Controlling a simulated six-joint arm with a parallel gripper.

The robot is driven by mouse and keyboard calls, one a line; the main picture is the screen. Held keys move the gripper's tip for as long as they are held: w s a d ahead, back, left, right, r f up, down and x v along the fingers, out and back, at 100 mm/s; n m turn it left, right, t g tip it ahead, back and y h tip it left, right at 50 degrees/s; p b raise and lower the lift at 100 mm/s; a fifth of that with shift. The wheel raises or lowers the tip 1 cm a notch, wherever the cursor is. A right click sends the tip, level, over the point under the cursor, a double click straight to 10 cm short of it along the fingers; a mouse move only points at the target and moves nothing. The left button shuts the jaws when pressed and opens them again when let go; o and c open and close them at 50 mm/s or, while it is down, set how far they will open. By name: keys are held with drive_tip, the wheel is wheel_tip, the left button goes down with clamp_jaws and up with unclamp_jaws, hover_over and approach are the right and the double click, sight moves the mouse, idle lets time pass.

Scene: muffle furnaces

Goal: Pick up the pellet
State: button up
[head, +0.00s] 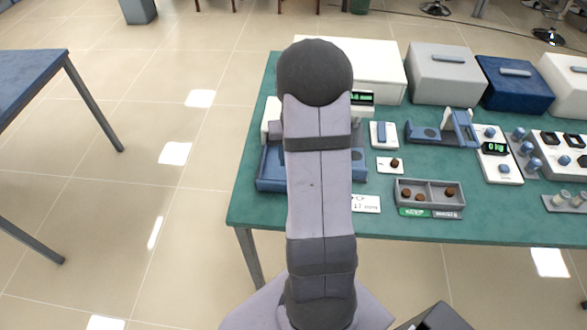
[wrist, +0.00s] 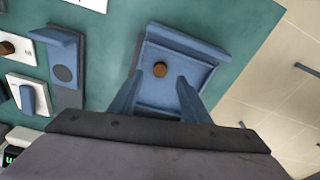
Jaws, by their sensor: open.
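A small brown pellet (wrist: 160,69) lies on the floor of a blue open tray (wrist: 181,43) in the wrist view. My gripper (wrist: 159,82) is open, with one blue finger on each side of the tray's middle. The fingertips flank the pellet in the picture; no contact shows, and I cannot tell their height above it. In the head view my arm hides the gripper and this pellet; only part of the blue tray (head: 268,172) shows left of the arm. Other brown pellets lie in a grey divided box (head: 429,206) and one (head: 394,162) on a white plate.
White, grey and dark blue furnaces (head: 515,86) line the table's back. The stand (wrist: 64,60) is left of the tray in the wrist view. Bare green tabletop (wrist: 115,50) lies between.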

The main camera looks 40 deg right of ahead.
drive_tip(key=shift+w+d+f+p, duration=0.1)
drive_tip(key=shift+f+p, duration=0.25)
drive_tip(key=shift+f, duration=0.8)
drive_tip(key=shift+w+d+f+p, duration=0.1)
drive_tip(key=shift+f+p, duration=0.2)
drive_tip(key=shift+f, duration=0.8)
clamp_jaws()
